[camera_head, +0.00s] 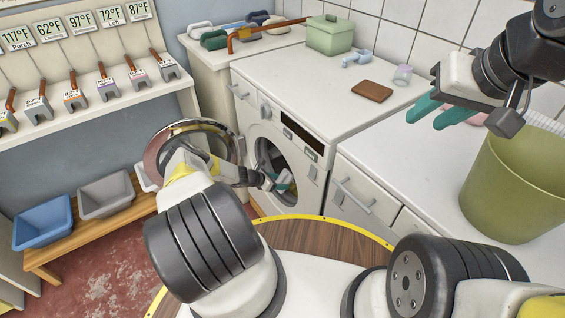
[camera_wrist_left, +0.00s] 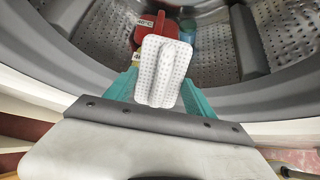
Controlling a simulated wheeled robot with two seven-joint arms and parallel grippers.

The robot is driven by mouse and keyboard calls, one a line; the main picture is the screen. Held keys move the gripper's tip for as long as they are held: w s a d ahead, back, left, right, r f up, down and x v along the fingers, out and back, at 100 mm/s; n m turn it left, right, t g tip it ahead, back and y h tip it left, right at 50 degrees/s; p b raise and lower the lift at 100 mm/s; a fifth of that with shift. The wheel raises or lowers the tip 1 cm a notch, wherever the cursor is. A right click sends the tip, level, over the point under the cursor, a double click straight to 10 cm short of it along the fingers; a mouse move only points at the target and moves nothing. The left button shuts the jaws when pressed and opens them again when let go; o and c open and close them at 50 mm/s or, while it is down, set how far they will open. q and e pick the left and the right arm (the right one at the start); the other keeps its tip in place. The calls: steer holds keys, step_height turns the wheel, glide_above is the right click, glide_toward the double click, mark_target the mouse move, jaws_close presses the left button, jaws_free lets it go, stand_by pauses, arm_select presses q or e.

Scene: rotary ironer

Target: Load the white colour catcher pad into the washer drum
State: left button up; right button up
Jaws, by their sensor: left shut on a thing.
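The white colour catcher pad (camera_wrist_left: 163,70), dotted with small holes, is between the teal fingers of my left gripper (camera_wrist_left: 160,92), which is shut on it. In the left wrist view, the pad is at the mouth of the washer drum (camera_wrist_left: 210,58), whose perforated metal wall lies behind it. In the head view, my left gripper (camera_head: 280,183) reaches into the round opening of the white washer (camera_head: 300,143); the pad is small there. The round washer door (camera_head: 160,148) stands open, partly behind my left arm. My right gripper (camera_head: 438,112) is open and empty above the right counter.
A red item (camera_wrist_left: 150,32) with a tag and a blue-green item (camera_wrist_left: 187,30) lie inside the drum. A green bin (camera_head: 515,190) stands at right, near my right gripper.

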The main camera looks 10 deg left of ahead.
mark_target(287, 173)
arm_select(q)
steer(key=w+d, duration=0.5)
steer(key=w, duration=0.1)
steer(key=shift+d, duration=0.15)
stand_by(0.4)
steer(key=o, duration=1.4)
steer(key=shift+v, duration=3.9)
